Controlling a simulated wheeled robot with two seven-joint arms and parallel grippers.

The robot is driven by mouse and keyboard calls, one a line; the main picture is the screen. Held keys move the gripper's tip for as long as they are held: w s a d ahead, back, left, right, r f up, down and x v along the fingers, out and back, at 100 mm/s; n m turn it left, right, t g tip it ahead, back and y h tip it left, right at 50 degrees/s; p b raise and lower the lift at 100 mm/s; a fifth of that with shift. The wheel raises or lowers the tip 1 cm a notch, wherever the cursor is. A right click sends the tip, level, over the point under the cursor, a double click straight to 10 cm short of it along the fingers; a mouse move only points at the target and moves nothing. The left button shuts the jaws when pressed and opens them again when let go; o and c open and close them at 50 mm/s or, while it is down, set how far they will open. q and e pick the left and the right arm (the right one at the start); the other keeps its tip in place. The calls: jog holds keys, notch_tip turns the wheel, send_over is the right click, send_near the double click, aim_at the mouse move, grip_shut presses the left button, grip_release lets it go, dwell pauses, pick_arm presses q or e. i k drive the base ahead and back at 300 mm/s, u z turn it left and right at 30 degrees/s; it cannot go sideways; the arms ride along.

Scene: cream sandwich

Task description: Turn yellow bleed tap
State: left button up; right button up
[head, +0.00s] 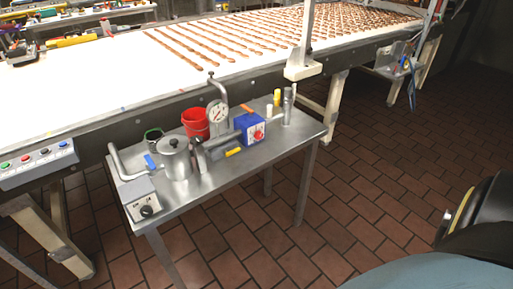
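A small yellow lever (233,152) lies low at the front of the metal side table, beside a blue box (249,128) and a grey metal pump-like body (216,145). It looks like the bleed tap, though it is small here. A yellow upright piece (277,97) stands farther back near the table's right end. A round dial gauge (217,112) stands behind the pump-like body. Neither of my grippers shows in the head view.
The metal table (196,200) also holds a lidded metal pot (175,158), a red bucket (195,124), a blue-handled pipe (150,162) and a control box (141,199). A conveyor (110,85) runs behind it. The tiled floor (340,215) to the right is clear.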

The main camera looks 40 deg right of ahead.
aim_at(227, 153)
jog(key=z, duration=0.65)
jog(key=i, duration=0.7)
jog(key=z, duration=0.35)
